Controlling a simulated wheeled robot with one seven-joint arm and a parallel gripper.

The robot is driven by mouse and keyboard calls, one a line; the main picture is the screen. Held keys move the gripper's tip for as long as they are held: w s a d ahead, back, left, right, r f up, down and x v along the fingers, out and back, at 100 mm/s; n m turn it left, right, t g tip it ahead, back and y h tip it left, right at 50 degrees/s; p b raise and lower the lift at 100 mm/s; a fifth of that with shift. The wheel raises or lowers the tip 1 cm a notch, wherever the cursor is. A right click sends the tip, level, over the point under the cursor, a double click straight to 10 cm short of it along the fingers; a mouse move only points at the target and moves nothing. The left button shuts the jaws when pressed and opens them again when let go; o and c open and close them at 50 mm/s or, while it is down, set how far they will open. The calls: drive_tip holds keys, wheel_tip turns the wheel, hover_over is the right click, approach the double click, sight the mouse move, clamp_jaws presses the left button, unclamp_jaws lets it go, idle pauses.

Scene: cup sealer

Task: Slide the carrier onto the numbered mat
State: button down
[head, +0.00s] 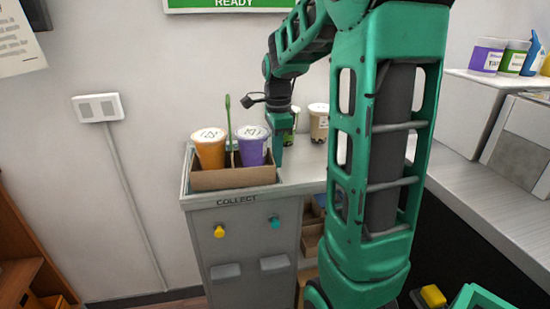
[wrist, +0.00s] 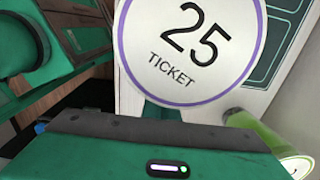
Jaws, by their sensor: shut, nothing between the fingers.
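The cardboard carrier (head: 233,179) stands upright near the left front edge of the counter top, above the word COLLECT. It holds an orange cup (head: 209,152) and a purple cup (head: 252,150), both with white lids, and a green stick stands between them. My gripper (head: 278,158) is shut and empty, low at the right side of the purple cup; I cannot tell whether it touches the cup or carrier. In the wrist view my gripper (wrist: 150,128) lies below a white disc (wrist: 190,45) marked 25 TICKET, apparently the purple cup's lid. I cannot make out the numbered mat.
A tan cup (head: 319,123) stands behind and right of my gripper, and a green cup (head: 291,126) is partly hidden behind it. The counter right of the carrier (head: 305,168) looks clear. My arm hides much of the right side. A wall is close behind.

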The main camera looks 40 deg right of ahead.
drive_tip(key=shift+r, duration=0.1)
drive_tip(key=shift+w+r, duration=0.1)
drive_tip(key=shift+r, duration=0.25)
wheel_tip(320, 180, up, 9)
idle(0.4)
drive_tip(key=s+a+f+n, duration=0.4)
drive_tip(key=s+f+n, duration=0.2)
drive_tip(key=s, duration=0.5)
drive_tip(key=s+a+f+n, duration=0.4)
drive_tip(key=s+f+n, duration=0.3)
drive_tip(key=s+n, duration=0.4)
drive_tip(key=shift+s+f, duration=0.2)
drive_tip(key=shift+s, duration=0.15)
